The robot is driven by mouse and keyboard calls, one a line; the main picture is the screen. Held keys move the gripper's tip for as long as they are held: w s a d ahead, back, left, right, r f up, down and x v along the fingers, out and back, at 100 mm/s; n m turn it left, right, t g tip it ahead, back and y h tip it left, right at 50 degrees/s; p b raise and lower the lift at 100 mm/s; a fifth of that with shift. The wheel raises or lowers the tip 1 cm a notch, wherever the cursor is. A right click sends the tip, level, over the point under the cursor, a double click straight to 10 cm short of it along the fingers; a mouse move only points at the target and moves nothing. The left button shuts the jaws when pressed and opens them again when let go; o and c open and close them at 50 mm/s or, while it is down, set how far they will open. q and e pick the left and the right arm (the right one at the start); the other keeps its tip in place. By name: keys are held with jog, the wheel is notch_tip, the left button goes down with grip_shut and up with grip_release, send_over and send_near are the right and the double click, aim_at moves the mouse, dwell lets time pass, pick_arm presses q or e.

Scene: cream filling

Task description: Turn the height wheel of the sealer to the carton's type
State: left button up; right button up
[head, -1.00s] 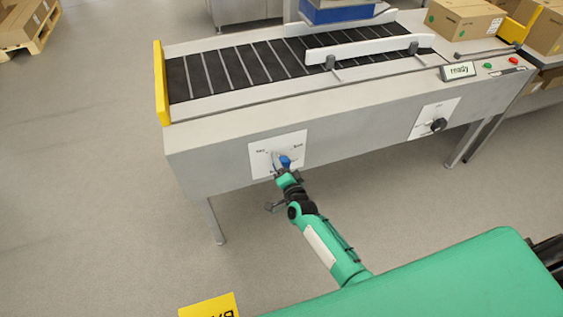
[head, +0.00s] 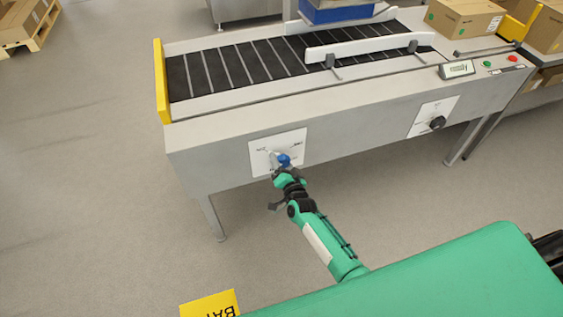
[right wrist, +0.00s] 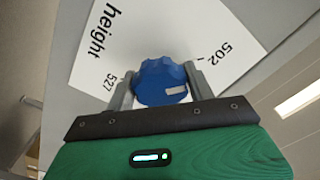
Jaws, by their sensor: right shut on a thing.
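The sealer (head: 225,138) is a long grey machine with a roller belt on top. Its blue height wheel (head: 284,160) sits on a white label plate (head: 258,150) on the front side. In the right wrist view the blue wheel (right wrist: 162,82) is lobed and bears a small pale mark. The white plate (right wrist: 105,25) there reads "height", "527" and "502". My right gripper (right wrist: 160,88) has a finger on each side of the wheel and is shut on it. It also shows in the head view (head: 280,168). My left gripper is not in view.
A black knob (head: 437,123) sits on a second plate at the right. A display (head: 457,69), a green button (head: 487,64) and a red button (head: 512,58) are on the top edge. A carton (head: 463,17) stands at the back right.

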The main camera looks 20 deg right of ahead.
jog(key=o, duration=1)
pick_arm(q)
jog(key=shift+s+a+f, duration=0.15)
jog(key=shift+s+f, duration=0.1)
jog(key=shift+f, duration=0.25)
pick_arm(e)
jog(key=s, duration=1.3)
jog(key=shift+s+d, duration=0.2)
jog(key=shift+s, duration=0.2)
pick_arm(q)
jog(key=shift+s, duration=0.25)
